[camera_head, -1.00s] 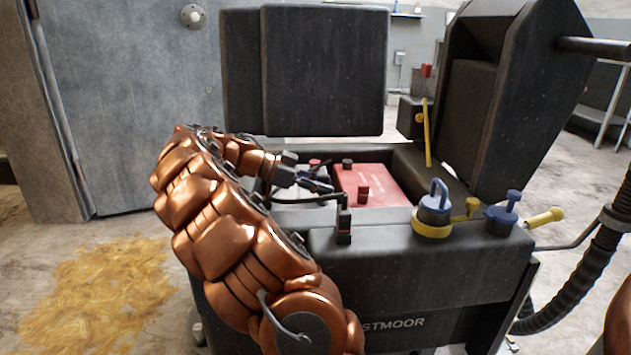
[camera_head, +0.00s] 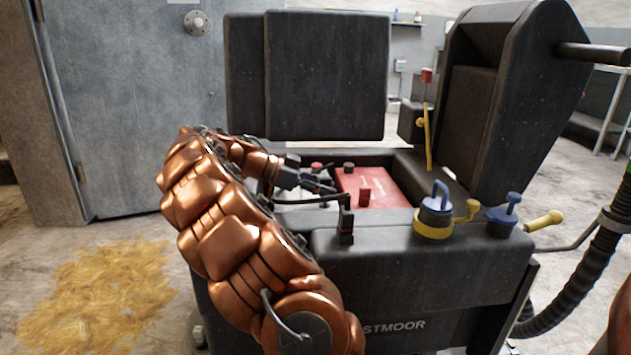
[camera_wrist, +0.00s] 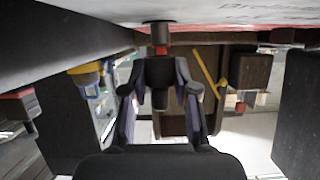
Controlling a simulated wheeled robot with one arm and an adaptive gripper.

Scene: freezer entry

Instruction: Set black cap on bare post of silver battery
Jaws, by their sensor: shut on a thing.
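My gripper (camera_head: 326,186) is over the battery bay and also shows in the wrist view (camera_wrist: 161,76), which looks upside down. Its two fingers are closed around the small black cap (camera_wrist: 160,70). In the wrist view a dark round fitting (camera_wrist: 158,23) on the pale battery top lines up with the held cap, with a small red piece between them in the picture. I cannot tell the gap. The silver battery (camera_head: 292,193) lies at the left of the bay, mostly hidden by my arm and gripper. Its bare post is not clearly visible.
The red battery (camera_head: 388,183) sits right of the silver one, with a red cap (camera_head: 364,196) and a black cap (camera_head: 348,167). A cable runs to a dark connector (camera_head: 346,225) on the front ledge. A blue-and-yellow fitting (camera_head: 434,215) stands further right.

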